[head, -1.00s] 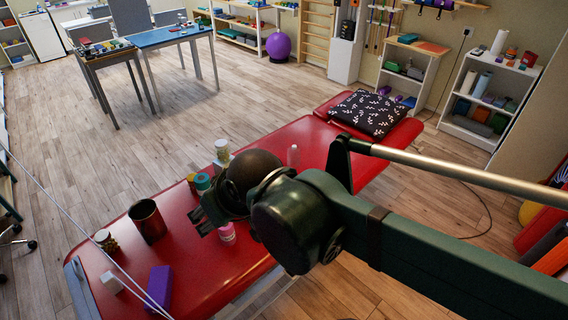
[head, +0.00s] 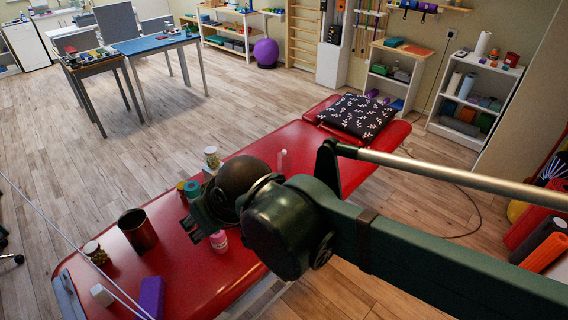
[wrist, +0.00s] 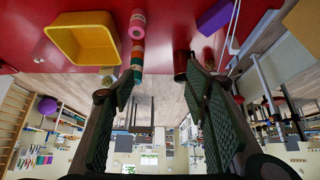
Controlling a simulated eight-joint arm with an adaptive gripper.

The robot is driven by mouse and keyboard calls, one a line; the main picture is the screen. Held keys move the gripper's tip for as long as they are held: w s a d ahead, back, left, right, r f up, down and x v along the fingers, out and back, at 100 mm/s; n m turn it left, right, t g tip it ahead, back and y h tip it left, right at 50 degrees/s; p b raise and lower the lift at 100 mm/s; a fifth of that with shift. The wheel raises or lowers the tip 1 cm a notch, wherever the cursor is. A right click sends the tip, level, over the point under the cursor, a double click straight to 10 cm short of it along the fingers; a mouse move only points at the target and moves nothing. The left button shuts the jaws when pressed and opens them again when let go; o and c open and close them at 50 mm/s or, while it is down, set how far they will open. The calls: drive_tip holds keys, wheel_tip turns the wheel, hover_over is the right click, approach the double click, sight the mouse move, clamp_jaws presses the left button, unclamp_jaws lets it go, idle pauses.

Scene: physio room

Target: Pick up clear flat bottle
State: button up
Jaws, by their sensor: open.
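A small pale, see-through bottle (head: 282,160) stands upright on the red treatment table (head: 300,135), just beyond my arm's wrist in the head view. It looks like the clear flat bottle, but it is too small to be sure. My gripper (head: 204,215) is over the table, to the left of and nearer than this bottle. In the wrist view my gripper (wrist: 160,85) has its two fingers spread wide with nothing between them. The wrist picture is upside down. A faint pale item (wrist: 38,55) beside the yellow bin may be the same bottle.
A yellow bin (wrist: 62,17), pink bottle (head: 219,241), teal roll (head: 192,188), jar (head: 212,157), brown-red can (head: 138,230), second jar (head: 95,252), white cube (head: 101,295) and purple block (head: 151,297) are on the table. A patterned pillow (head: 357,117) lies at its far end.

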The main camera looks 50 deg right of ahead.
drive_tip(key=shift+w+r, duration=0.1)
drive_tip(key=w+d+r+m+g+h, duration=0.1)
drive_tip(key=w+d+r+m+g, duration=0.15)
drive_tip(key=w+d+m, duration=0.7)
drive_tip(key=w+d+f+m+g, duration=0.1)
drive_tip(key=w+d+f, duration=0.1)
drive_tip(key=w+d, duration=0.6)
drive_tip(key=w+d+f+g, duration=0.1)
drive_tip(key=w+d+f, duration=0.1)
drive_tip(key=w+d, duration=0.6)
drive_tip(key=m+g, duration=0.2)
drive_tip(key=m, duration=0.5)
hover_over(284, 151)
drive_tip(key=w+a, duration=0.1)
drive_tip(key=a, duration=0.7)
wheel_tip(284, 151, down, 18)
drive_tip(key=f, duration=0.1)
drive_tip(key=d+f, duration=0.2)
drive_tip(key=d+f+m, duration=0.1)
drive_tip(key=d+f, duration=0.2)
drive_tip(key=d+f+m+y, duration=0.1)
drive_tip(key=d+f, duration=0.1)
drive_tip(key=shift+s+d+f+g+p, duration=0.2)
drive_tip(key=shift+s+d+g+p, duration=0.1)
drive_tip(key=shift+s+d+g, duration=0.1)
drive_tip(key=shift+d+f+m, duration=0.25)
drive_tip(key=shift+d+f, duration=0.05)
drive_tip(key=shift+f, duration=0.05)
